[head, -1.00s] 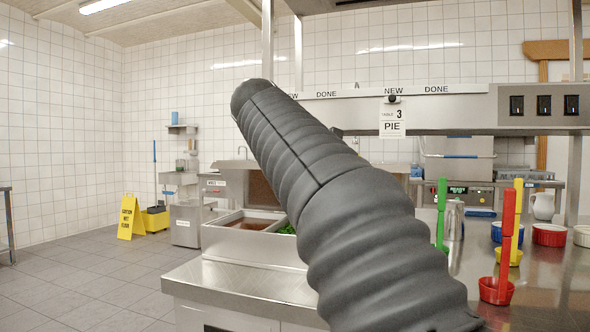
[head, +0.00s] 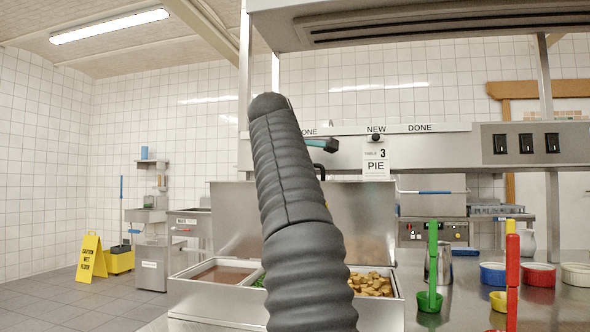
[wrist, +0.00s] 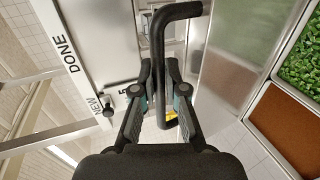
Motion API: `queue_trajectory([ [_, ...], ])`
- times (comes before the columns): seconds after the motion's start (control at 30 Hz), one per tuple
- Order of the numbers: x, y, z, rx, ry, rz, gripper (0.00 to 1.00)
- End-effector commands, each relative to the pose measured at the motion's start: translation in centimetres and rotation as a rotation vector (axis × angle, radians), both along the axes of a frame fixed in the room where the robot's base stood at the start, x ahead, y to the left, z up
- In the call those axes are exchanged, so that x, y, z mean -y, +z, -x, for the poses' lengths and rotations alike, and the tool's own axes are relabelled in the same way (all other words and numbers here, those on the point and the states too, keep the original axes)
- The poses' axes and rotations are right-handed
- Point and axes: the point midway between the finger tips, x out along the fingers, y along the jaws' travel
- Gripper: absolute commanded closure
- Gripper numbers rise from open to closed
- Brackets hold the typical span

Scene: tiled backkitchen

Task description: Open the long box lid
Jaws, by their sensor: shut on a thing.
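The long box (head: 220,300) is a steel container at the lower middle of the head view. It stands open and shows brown sauce, green pieces and golden cubes. Its steel lid (head: 365,218) stands raised, about upright, behind the box; my arm hides its middle. The lid's black handle (wrist: 158,60) runs between my fingers in the wrist view. My gripper (wrist: 160,75) is shut on this handle. In the head view the gripper (head: 322,145) shows at the lid's top edge, mostly behind my arm.
A shelf rail (head: 425,150) with a "PIE" card (head: 376,158) is close behind the gripper. Green (head: 432,265) and red (head: 512,280) ladles, a steel jug (head: 440,262) and bowls stand on the right counter. A yellow wet-floor sign (head: 92,257) stands far left.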

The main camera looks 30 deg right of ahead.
Motion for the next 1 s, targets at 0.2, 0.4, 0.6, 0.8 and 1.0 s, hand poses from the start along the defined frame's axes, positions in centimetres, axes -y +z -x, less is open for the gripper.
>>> queue_trajectory([
  [0.2, 0.65, 0.04, -0.41, 0.0, 0.002, 0.0, 1.0],
  [0.4, 0.9, 0.0, -0.44, -0.001, 0.0, -0.001, 1.0],
  [0.6, 0.95, -0.01, -0.4, -0.003, -0.002, -0.002, 1.0],
  [0.8, 0.97, -0.05, -0.38, -0.003, -0.003, -0.002, 0.67],
  [1.0, 1.02, 0.02, -0.28, -0.003, -0.005, 0.0, 0.63],
])
